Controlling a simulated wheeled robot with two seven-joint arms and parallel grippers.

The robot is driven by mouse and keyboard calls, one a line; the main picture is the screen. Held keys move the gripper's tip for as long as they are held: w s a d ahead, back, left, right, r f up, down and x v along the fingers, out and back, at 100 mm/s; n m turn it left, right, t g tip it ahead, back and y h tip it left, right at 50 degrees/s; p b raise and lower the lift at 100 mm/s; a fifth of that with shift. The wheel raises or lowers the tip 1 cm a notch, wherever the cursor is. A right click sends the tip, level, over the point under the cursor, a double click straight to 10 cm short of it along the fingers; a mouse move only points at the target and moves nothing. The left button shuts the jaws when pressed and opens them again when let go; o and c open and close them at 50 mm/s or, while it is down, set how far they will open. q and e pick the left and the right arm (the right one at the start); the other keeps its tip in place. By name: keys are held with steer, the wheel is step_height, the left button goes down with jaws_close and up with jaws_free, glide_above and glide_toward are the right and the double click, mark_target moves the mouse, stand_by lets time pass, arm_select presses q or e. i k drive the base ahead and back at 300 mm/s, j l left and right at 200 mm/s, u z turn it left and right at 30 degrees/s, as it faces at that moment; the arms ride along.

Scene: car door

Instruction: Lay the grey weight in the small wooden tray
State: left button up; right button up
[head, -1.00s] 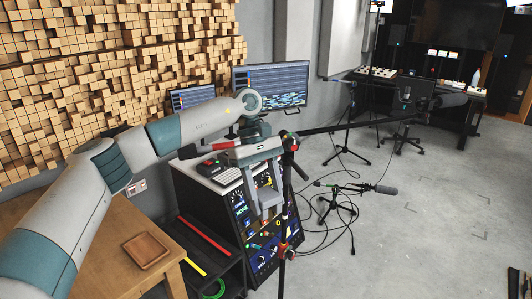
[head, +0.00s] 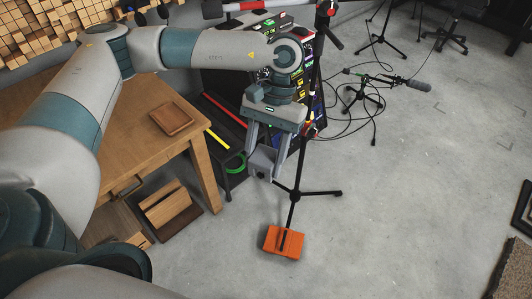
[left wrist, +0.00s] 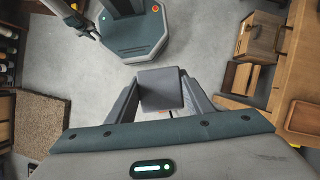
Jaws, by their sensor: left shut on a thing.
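The grey weight (head: 262,163) is a small grey block. My left gripper (head: 261,172) is shut on it and holds it up in the air, right of the wooden table. In the left wrist view the weight (left wrist: 160,89) sits between the fingertips (left wrist: 161,97), its flat square face showing. The small wooden tray (head: 171,118) lies on the table top, left of the gripper, and looks empty. In the left wrist view part of the tray (left wrist: 302,118) shows at the right edge.
The wooden table (head: 125,140) has an open drawer area below. A black rack (head: 228,150) with coloured strips stands between table and gripper. A microphone stand (head: 297,190) rises close behind the gripper, with an orange box (head: 283,242) at its foot.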

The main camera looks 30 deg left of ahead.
mark_target(172, 119)
steer(key=i+j+u, duration=0.15)
steer(key=j, duration=0.3)
steer(key=i+j+u, duration=0.15)
steer(key=j, duration=0.3)
steer(key=i+j+u, duration=0.15)
steer(key=j, duration=0.3)
steer(key=i+j+u, duration=0.15)
steer(key=i+j, duration=0.2)
